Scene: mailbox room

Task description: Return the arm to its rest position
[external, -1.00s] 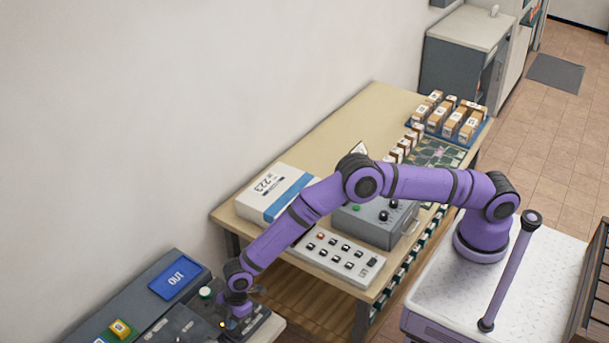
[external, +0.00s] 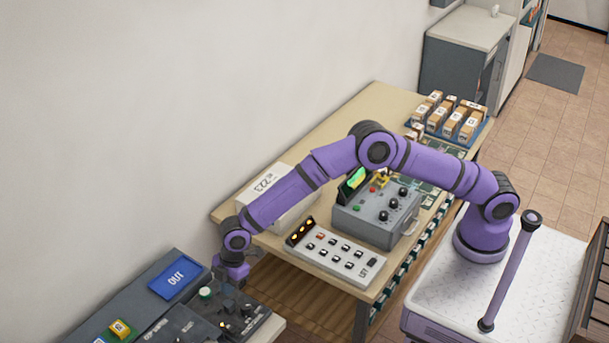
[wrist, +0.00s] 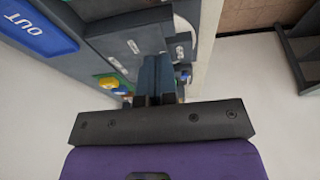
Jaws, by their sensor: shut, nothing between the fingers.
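My purple arm (external: 290,192) reaches from its base at the right, over the wooden table, to the lower left. My gripper (external: 238,292) hangs at its end, pointing down above the right end of the grey console. In the wrist view my gripper (wrist: 154,95) has its dark fingers together with nothing between them. The gripper is apart from the console and the table. The fingertips are small and partly hard to make out in the external view.
The wooden table (external: 340,120) holds a white box (external: 265,190), a switch panel (external: 335,252), a grey dial box (external: 375,215) and small parcels (external: 450,118).

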